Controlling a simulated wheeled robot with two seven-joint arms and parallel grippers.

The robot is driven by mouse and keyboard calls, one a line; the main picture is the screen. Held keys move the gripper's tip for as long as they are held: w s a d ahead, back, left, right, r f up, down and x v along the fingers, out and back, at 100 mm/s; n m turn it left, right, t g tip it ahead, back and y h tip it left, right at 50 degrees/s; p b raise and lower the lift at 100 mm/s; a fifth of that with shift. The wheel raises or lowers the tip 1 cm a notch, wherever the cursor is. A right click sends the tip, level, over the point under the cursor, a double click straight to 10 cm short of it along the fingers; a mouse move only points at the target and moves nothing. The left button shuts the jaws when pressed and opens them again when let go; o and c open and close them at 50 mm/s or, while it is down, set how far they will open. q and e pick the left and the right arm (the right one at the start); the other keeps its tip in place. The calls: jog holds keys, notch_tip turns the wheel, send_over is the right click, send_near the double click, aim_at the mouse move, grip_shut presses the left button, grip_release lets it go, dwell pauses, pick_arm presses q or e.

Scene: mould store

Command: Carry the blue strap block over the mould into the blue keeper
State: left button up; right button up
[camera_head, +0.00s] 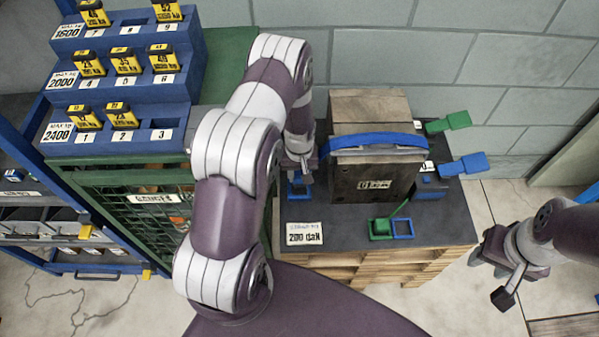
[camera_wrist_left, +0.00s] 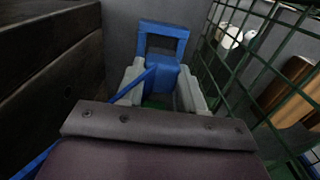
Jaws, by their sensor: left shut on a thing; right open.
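The dark mould (camera_head: 370,180) stands on the grey-topped stand, with a blue strap (camera_head: 375,143) lying across its top. My left gripper (camera_head: 303,178) is low at the mould's left side. In the left wrist view it is shut on the blue strap block (camera_wrist_left: 166,74), with the strap (camera_wrist_left: 138,87) running off to lower left. A square blue keeper frame (camera_wrist_left: 163,30) shows just beyond the block and also in the head view (camera_head: 296,190). I cannot tell whether the block is seated in it. My right gripper (camera_head: 490,277) is open and empty, away at the right.
A green keeper (camera_head: 380,229) and an empty blue frame (camera_head: 403,229) sit before the mould. Green (camera_head: 448,123) and blue (camera_head: 463,165) handles stick out at its right. A green mesh cage (camera_head: 135,190) and stepped blue rack (camera_head: 125,85) stand close on the left.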

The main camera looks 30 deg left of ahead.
pick_arm(q)
jog(key=shift+f, duration=0.1)
jog(key=shift+f+b, duration=1.8)
jog(key=shift+f, duration=0.5)
jog(key=o, duration=1.1)
notch_tip(320, 180, up, 13)
jog(key=shift+f+p, duration=0.1)
jog(key=shift+p, duration=0.6)
